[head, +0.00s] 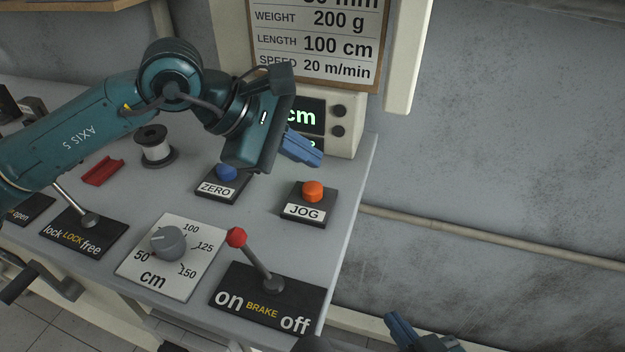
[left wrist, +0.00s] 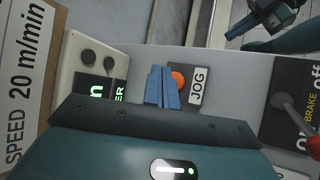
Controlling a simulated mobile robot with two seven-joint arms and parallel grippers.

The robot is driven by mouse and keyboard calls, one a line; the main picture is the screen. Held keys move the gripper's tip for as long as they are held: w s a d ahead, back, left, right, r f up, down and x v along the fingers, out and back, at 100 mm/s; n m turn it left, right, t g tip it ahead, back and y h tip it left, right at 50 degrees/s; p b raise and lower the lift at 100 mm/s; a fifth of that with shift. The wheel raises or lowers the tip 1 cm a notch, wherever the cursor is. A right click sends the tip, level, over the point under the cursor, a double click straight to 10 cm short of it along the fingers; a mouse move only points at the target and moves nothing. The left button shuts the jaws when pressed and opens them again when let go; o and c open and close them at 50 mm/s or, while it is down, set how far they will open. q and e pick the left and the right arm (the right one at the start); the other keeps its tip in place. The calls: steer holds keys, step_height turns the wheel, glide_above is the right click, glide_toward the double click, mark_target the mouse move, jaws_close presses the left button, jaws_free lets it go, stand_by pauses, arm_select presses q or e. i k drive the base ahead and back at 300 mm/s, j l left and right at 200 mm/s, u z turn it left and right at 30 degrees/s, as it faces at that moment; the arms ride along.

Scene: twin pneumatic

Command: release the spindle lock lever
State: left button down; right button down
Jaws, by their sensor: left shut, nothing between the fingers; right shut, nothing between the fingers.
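The spindle lock lever (head: 72,201) stands on a black plate (head: 88,236) marked lock, LOCK, free, at the left of the bench in the head view. Its stem tilts to the upper left, toward the "lock" side; its top end is hidden behind my left arm. My left gripper (head: 305,148) is shut and empty, above the bench behind the orange JOG button, well right of the lever. Its blue fingers also show in the left wrist view (left wrist: 162,86). My right gripper (head: 402,332) is shut and empty, low beyond the bench's right edge; it also shows in the left wrist view (left wrist: 262,18).
The red-knobbed brake lever (head: 257,260) leans toward "on". A cm dial (head: 168,244) sits between it and the lock plate. Blue ZERO (head: 227,173) and orange JOG (head: 313,190) buttons, a wire spool (head: 153,146), a red piece (head: 102,171) and a display box (head: 345,125) are behind.

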mark_target(57, 188)
steer(key=k, duration=1)
